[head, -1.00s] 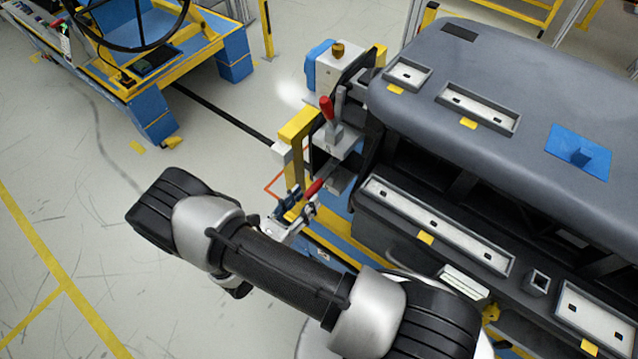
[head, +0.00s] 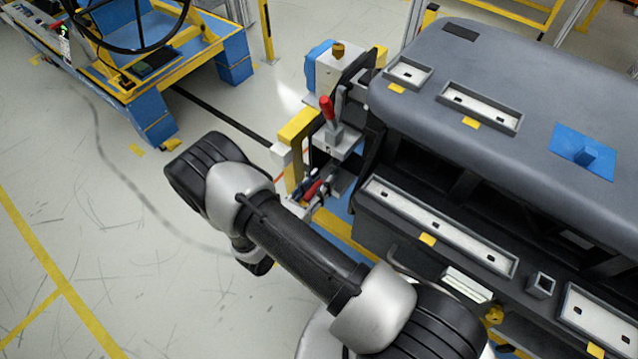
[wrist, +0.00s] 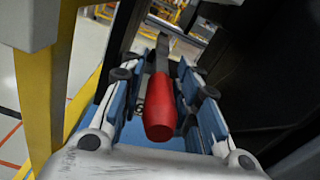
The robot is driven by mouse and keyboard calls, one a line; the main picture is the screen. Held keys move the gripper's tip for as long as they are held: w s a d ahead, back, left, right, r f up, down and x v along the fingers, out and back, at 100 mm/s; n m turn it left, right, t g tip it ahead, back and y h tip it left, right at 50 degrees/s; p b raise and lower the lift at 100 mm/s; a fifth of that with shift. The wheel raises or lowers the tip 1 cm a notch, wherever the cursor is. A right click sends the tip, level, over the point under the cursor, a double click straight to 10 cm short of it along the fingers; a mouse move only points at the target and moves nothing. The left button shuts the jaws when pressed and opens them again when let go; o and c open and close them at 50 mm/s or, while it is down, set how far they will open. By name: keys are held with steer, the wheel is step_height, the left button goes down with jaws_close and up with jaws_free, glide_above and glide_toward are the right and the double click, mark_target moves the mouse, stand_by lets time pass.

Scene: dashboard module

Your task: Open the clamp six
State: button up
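A clamp with a red handle (head: 314,188) is low on the near left side of the dashboard fixture, partly hidden by my arm. In the wrist view its red handle (wrist: 160,108) lies between the two blue-padded fingers of my gripper (wrist: 170,85), with a grey metal lever behind it. The fingers are apart and a gap shows beside the handle, so the gripper is open around it. In the head view my gripper (head: 304,193) is small and partly hidden at this lower clamp. A second clamp with an upright red handle (head: 327,108) stands above it.
A yellow bracket (head: 299,124) stands just left of the clamps and passes close to my gripper in the wrist view (wrist: 40,95). The dark dashboard module (head: 480,80) fills the right. Open floor (head: 110,230) lies left. A blue and yellow cart stands behind.

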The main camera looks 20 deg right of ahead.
mark_target(322, 179)
jaws_close()
stand_by(0.3)
steer(key=r+g+y+p, duration=0.1)
steer(key=p, duration=0.2)
steer(key=shift+r, duration=0.25)
steer(key=y+p, duration=0.1)
steer(key=p, duration=0.1)
steer(key=r+g+y+p, duration=0.1)
steer(key=p, duration=0.1)
steer(key=shift+w+d+r, duration=0.15)
steer(key=shift+d, duration=0.1)
steer(key=y+p, duration=0.1)
steer(key=g+y+p, duration=0.1)
steer(key=r+g+y+p, duration=0.1)
steer(key=p, duration=0.1)
steer(key=shift+w+d+r, duration=0.1)
steer(key=shift+w+d, duration=0.15)
steer(key=shift+d, duration=0.1)
steer(key=shift+w+d+r+g+y+p, duration=0.2)
steer(key=shift+g+y+p, duration=0.25)
steer(key=shift+g+y, duration=0.2)
steer(key=shift+w+d+r+g+y+p, duration=0.15)
steer(key=shift+g+y+p, duration=0.25)
steer(key=shift+g+y, duration=0.25)
steer(key=shift+f, duration=0.1)
